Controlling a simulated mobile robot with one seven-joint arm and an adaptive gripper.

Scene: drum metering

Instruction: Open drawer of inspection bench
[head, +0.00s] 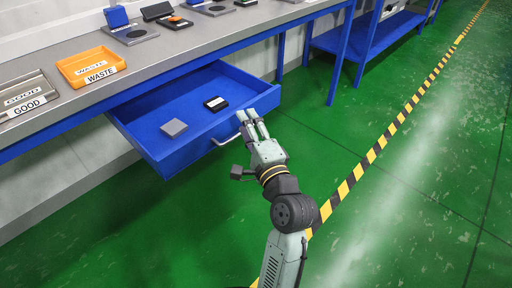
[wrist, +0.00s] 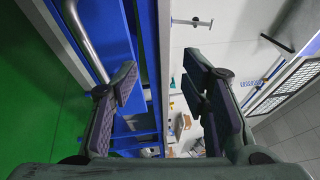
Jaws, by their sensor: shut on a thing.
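The blue drawer (head: 190,104) of the inspection bench (head: 170,52) stands well out from under the bench top. My gripper (head: 249,115) is at the right part of the drawer front, by the handle's right end, and shut on the drawer. In the wrist view my fingers (wrist: 158,92) stand on either side of the blue drawer edge. The exact contact is hidden.
An orange WASTE tray (head: 90,67) and a grey GOOD tray (head: 27,95) stand on the bench top, with several small devices behind. A blue-legged table (head: 345,50) stands at the back right. Green floor with a yellow-black stripe (head: 383,142) is clear on the right.

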